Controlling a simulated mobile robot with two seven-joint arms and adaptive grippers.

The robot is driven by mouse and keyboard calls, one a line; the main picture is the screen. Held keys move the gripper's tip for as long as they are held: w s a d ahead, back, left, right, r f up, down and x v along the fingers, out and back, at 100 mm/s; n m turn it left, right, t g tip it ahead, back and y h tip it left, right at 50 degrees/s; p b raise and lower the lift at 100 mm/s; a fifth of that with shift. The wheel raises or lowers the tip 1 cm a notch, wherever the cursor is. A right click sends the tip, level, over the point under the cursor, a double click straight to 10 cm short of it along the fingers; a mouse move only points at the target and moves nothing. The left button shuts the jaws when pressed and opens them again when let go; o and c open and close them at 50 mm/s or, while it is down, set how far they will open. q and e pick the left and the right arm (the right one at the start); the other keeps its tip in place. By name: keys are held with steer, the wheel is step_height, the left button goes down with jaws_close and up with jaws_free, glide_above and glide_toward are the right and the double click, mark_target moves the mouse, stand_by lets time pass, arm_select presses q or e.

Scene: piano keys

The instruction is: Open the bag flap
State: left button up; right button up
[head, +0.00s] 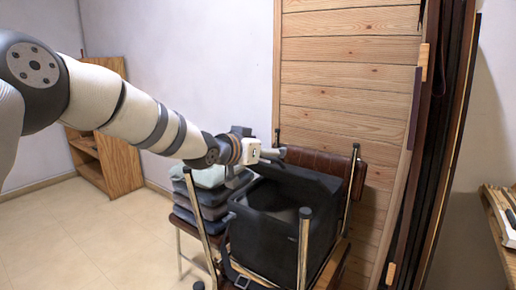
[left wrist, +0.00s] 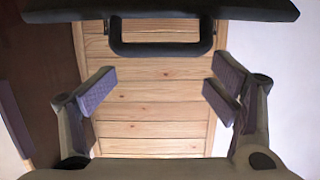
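A black bag (head: 265,232) with straps sits on a chair with a brown leather back. Its dark flap (head: 300,177) shows at the top, toward the chair back; I cannot tell how far it is raised. My left gripper (head: 262,166) is above the bag's upper left side. In the left wrist view its two fingers (left wrist: 162,92) are spread wide with nothing between them. Beyond them, a dark panel with a black handle (left wrist: 160,48) spans the top of that view, apart from the fingertips. My right gripper is not in view.
Metal chair posts (head: 304,245) stand around the bag. A stack of folded dark cloths (head: 200,202) is at its left. A wooden panel wall (head: 345,75) rises behind. A wooden shelf (head: 110,160) stands at the far left, with clear floor in front.

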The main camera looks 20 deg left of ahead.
arm_select(q)
steer(key=v, duration=1.1)
steer(key=shift+s, duration=0.15)
steer(key=shift+a+r, duration=0.1)
